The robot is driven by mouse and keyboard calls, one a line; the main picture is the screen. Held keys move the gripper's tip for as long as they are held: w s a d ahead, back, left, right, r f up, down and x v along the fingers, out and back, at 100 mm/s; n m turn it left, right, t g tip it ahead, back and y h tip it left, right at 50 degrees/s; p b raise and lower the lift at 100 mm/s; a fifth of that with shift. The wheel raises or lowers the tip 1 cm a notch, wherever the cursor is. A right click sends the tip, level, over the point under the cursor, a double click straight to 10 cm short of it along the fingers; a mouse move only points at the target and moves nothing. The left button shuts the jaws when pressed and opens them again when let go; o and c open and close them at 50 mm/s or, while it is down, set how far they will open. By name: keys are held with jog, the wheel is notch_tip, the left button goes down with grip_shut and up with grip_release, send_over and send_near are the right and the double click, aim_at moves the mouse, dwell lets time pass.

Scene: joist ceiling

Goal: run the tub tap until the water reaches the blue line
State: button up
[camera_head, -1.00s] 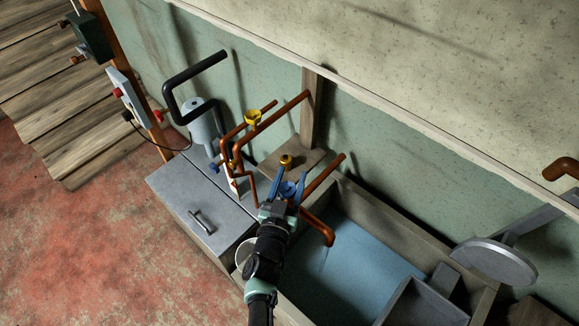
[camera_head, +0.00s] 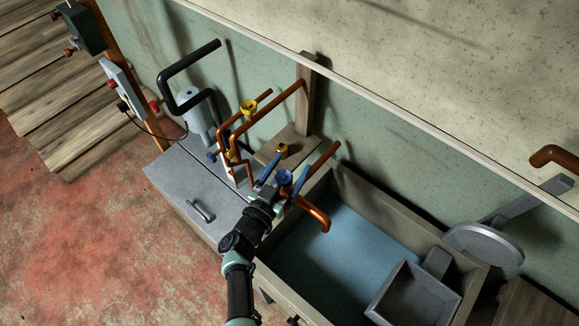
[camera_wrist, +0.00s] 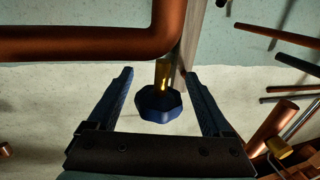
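The tub (camera_head: 395,232) has wooden walls and a blue inside; I cannot tell water from floor by colour alone, and I cannot make out a blue line. A blue knob (camera_head: 285,177) sits on the pipework beside the spout. My gripper (camera_head: 283,172) is at this knob, its blue fingers apart. In the wrist view the knob (camera_wrist: 160,104) lies between the open fingers of my gripper (camera_wrist: 159,74), with a gap on both sides, on a brass stem under a copper pipe.
Yellow knobs (camera_head: 249,107) and copper pipes crowd behind my gripper. A grey chest (camera_head: 187,195) with a handle stands left of the tub. A grey box (camera_head: 415,292) sits at the tub's right end, near a round grey plate (camera_head: 484,245). Red floor is open at left.

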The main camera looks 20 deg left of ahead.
jog(key=s+a, duration=0.1)
jog(key=s, duration=1.2)
jog(key=shift+a+p, duration=0.3)
jog(key=shift+a, duration=0.1)
jog(key=shift+w, duration=0.1)
dwell(0.9)
